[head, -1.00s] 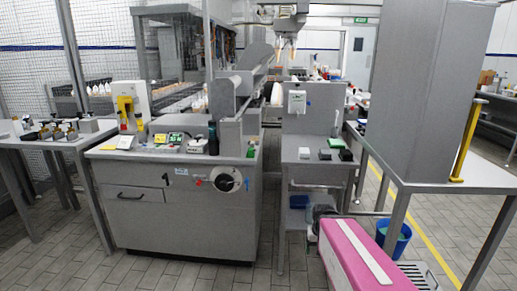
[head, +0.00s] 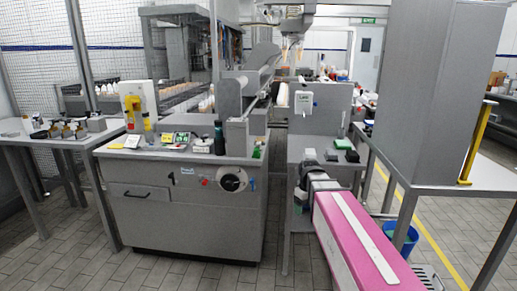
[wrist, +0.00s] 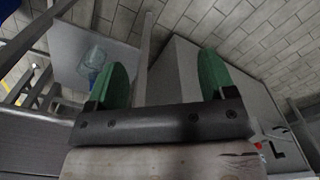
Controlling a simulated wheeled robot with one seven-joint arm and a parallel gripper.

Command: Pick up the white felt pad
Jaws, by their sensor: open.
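A small white pad (head: 309,152), which looks like the white felt pad, lies on the grey side table (head: 325,145) in the head view. Its lower part is close to or behind my wrist, and I cannot make out its texture. My gripper (wrist: 163,82) shows in the wrist view with its two green fingers wide apart and nothing between them. It is open. In the head view my arm reaches to the front of the side table, and the fingers cannot be made out there. The pad cannot be made out in the wrist view.
A grey machine bench (head: 185,205) stands left. A tall grey cabinet (head: 432,95) stands right. A blue bucket (head: 403,238) is on the floor.

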